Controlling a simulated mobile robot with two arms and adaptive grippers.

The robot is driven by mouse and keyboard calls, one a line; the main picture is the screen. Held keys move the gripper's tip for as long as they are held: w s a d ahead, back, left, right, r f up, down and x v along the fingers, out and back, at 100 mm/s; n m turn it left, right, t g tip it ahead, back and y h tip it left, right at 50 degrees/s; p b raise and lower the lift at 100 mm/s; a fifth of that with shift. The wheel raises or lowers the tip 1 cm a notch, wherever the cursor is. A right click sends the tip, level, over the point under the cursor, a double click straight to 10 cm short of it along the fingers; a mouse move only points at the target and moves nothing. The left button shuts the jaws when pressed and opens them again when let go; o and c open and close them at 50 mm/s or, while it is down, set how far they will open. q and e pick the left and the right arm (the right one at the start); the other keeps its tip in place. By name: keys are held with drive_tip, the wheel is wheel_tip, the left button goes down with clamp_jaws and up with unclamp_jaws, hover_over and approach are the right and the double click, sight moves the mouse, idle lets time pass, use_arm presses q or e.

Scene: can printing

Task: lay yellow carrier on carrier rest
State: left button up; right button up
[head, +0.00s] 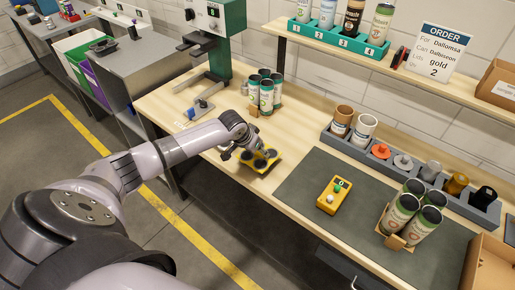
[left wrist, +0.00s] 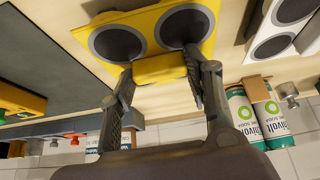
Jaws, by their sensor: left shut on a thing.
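The yellow carrier (head: 273,154) is a flat plate with dark round pads, near the middle of the bench in the head view. It fills the top of the left wrist view (left wrist: 143,13). My left gripper (left wrist: 160,75) is shut on the carrier's yellow grip block (left wrist: 160,68), with one finger on each side. I cannot tell whether the carrier touches the bench. I cannot make out the carrier rest for certain. My right gripper is not in view.
Green-and-white cans (head: 266,97) stand behind the carrier. A white piece with dark circles (left wrist: 262,48) lies beside it in the wrist view. A grey mat (head: 318,232) holds a yellow button box (head: 333,195) and several cans (head: 401,213). A green press (head: 222,50) stands at the back left.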

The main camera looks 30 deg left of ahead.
use_arm(q)
drive_tip(key=shift+f, duration=0.1)
drive_tip(key=o, duration=0.9)
drive_tip(key=shift+o, duration=0.2)
drive_tip(key=v, duration=1.2)
